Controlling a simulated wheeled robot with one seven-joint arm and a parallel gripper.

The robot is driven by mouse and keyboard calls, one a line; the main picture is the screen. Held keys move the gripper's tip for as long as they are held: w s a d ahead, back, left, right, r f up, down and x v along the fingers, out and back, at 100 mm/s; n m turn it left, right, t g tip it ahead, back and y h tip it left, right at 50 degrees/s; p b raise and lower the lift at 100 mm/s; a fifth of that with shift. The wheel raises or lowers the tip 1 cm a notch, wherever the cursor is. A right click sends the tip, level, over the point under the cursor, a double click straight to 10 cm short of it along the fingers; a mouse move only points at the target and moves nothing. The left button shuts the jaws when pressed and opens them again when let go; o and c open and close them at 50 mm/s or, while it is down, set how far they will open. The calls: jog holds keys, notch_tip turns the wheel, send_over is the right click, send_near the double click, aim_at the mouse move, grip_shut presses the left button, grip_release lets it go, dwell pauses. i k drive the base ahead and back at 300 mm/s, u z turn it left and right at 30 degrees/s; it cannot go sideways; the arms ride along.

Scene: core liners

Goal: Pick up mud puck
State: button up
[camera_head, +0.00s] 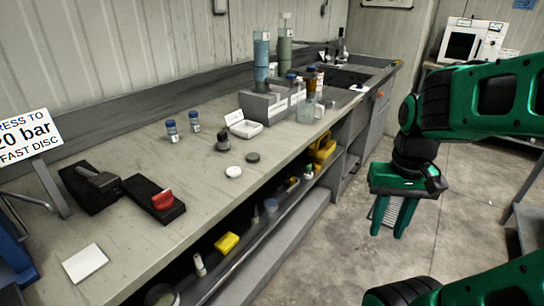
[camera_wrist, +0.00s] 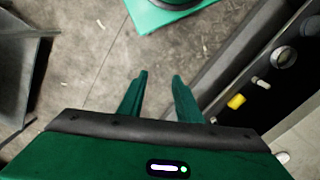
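A small dark grey-green disc (camera_head: 253,157), which looks like the mud puck, lies flat on the grey bench top (camera_head: 160,155) near its front edge. A white disc (camera_head: 233,171) lies just left of it and nearer to me. My gripper (camera_head: 388,233) hangs in the air over the aisle, well right of the bench, fingers pointing down. In the wrist view its two fingers (camera_wrist: 159,80) stand apart with nothing between them. The wrist view shows floor and lower shelf items, not the dark disc.
A grey rack (camera_head: 262,105) with bottles stands farther back. Black devices (camera_head: 155,199) sit at the left. Under the bench an open shelf holds yellow items (camera_head: 227,243). The aisle floor is clear.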

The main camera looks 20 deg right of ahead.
aim_at(253, 158)
jog(key=u, duration=1.8)
jog(key=k, duration=1.15)
jog(key=z, duration=0.6)
jog(key=i, duration=1.5)
jog(key=z, duration=0.3)
